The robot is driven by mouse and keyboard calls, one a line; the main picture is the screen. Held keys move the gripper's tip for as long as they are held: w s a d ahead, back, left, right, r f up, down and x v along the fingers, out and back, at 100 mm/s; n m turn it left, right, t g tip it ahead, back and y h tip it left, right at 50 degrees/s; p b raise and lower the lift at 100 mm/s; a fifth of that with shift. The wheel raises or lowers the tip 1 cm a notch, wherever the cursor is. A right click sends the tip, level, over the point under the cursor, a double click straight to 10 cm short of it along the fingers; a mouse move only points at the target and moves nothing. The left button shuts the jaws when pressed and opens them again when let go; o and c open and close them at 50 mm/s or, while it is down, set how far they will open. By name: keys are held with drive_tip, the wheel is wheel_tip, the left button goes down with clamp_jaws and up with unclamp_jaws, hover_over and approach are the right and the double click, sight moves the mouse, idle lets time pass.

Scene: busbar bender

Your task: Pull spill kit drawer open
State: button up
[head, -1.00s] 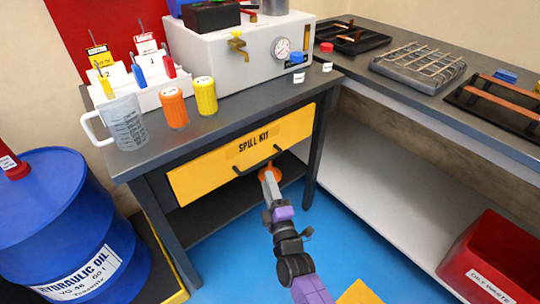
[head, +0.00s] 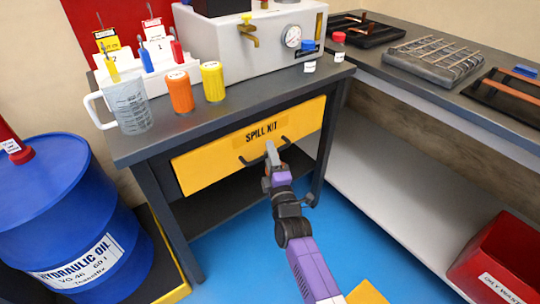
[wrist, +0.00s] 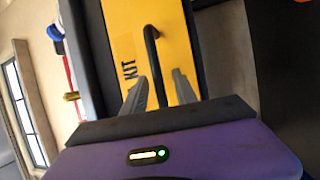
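The spill kit drawer (head: 215,160) has a yellow front labelled SPILL KIT and sits under the grey bench top. It looks shut. Its dark bar handle (head: 249,162) crosses the front. My gripper (head: 271,149) is at the handle and hides part of it. In the wrist view, my gripper (wrist: 160,78) is open, its two grey fingers apart. The handle (wrist: 151,45) shows between the fingers and runs down into the space between them. I cannot tell whether either finger touches it.
A blue hydraulic oil drum (head: 65,230) stands left of the bench. A red waste bin (head: 500,262) is at the lower right. A jug (head: 129,106) and orange (head: 179,93) and yellow (head: 212,82) containers stand on the bench top.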

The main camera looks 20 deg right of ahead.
clamp_jaws()
idle(1.4)
